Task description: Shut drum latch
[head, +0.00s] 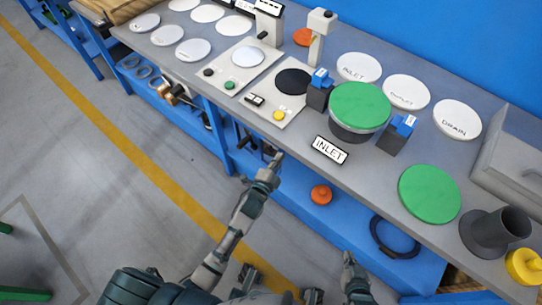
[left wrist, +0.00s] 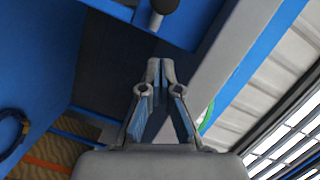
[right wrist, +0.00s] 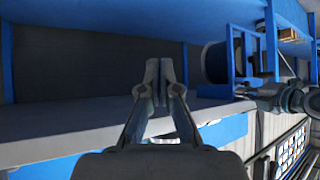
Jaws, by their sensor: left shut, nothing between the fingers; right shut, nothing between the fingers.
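A round drum with a dark body and a green lid (head: 360,104) stands on the grey bench in the head view. A blue-and-dark clamp block (head: 319,90) is at its left and another (head: 397,133) at its right. Which of these is the latch, and whether it is shut, I cannot tell. My left gripper (head: 277,158) is shut and empty, in front of the bench edge, lower left of the drum; its closed fingers show in the left wrist view (left wrist: 160,70). My right gripper (head: 348,258) is shut and empty, lower down in front of the bench; its fingers also show in the right wrist view (right wrist: 159,70).
An INLET sign (head: 330,150) is at the bench's front edge. A loose green disc (head: 429,193), a dark flanged pipe (head: 495,232) and a yellow part (head: 524,266) lie at right. White labelled discs (head: 406,92) lie behind. A lower blue shelf holds an orange part (head: 321,194) and black ring (head: 395,237).

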